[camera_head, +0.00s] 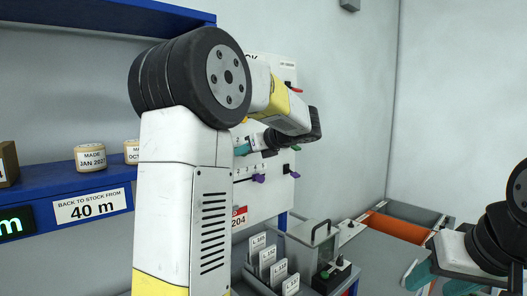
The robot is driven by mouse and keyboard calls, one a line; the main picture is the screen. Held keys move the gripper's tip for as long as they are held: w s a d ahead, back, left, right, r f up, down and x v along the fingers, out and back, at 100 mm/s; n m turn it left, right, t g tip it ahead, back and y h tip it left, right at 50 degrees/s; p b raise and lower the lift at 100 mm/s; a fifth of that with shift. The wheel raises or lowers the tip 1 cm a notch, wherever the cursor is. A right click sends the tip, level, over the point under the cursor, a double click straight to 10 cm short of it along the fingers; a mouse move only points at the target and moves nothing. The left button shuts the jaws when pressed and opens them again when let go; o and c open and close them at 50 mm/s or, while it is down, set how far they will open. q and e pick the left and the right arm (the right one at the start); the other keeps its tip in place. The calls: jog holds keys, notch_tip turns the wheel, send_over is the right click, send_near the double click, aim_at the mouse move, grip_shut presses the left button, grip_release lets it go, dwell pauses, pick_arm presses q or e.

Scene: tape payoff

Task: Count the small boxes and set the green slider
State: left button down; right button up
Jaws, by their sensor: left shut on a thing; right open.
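A white board (273,187) with scales and coloured knobs stands on the back wall, partly hidden by my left arm. A small green knob (296,148) shows at its right edge, just right of my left wrist. My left gripper (242,149) is at the board with its teal fingers shut; what they hold cannot be made out. Purple knobs (259,178) sit lower on the board and a red knob (295,89) higher. My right gripper (438,283) is open and empty at the lower right. Small boxes cannot be picked out with certainty; a brown box (8,163) is cut off at the left.
Below the board, a grey tray holds several labelled cards (267,259). A clear-sided case (313,245) stands beside it. A grey and orange bin (398,226) is further right.

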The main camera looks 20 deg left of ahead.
pick_arm(q)
jog(key=shift+d, duration=0.1)
jog(key=w+d, duration=0.1)
jog(key=w, duration=0.2)
jog(key=shift+w+d, duration=0.1)
jog(key=shift+d, duration=0.3)
jog(key=c, duration=1.1)
grip_release()
jog(key=shift+c, duration=0.2)
jog(key=v, duration=0.8)
jog(key=shift+a, duration=0.15)
